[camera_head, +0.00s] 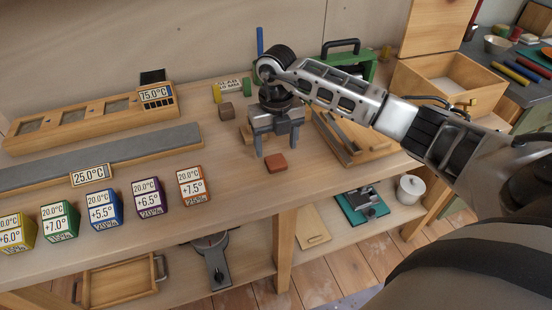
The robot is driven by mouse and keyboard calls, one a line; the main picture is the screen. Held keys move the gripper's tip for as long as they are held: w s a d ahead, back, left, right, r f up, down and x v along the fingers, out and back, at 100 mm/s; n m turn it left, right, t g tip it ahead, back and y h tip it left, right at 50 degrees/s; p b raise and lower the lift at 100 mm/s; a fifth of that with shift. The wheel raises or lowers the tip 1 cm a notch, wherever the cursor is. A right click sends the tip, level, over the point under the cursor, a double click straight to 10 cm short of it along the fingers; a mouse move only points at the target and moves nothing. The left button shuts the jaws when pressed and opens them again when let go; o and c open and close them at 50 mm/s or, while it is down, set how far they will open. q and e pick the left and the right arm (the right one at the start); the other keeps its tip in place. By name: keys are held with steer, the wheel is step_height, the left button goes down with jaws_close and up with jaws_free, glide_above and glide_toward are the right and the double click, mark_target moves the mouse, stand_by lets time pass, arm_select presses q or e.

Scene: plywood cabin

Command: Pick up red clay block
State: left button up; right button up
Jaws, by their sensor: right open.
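The red clay block (275,163) is a small red-orange piece lying on the wooden workbench, near its front edge. My right gripper (275,150) points down from the arm that comes in from the right. Its two grey fingers are spread apart, and it is empty. In the picture the fingertips appear just above and behind the red block, with the block showing between and slightly below them. I cannot tell the exact height gap. My left gripper is not in view.
A brown block (226,111) and a block labelled as clay (230,89) sit left of the gripper. A wooden tray (350,145) lies close on the right. Several coloured labelled cubes stand along the front left, by a grey strip (130,152).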

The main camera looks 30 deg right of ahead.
mark_target(276, 161)
steer(key=shift+w+d+f+p, duration=0.15)
steer(key=shift+f+p, duration=0.1)
steer(key=shift+f, duration=1.1)
steer(key=shift+w+f+p, duration=0.15)
steer(key=shift+f+p, duration=0.05)
steer(key=shift+f, duration=1.1)
steer(key=c, duration=1.1)
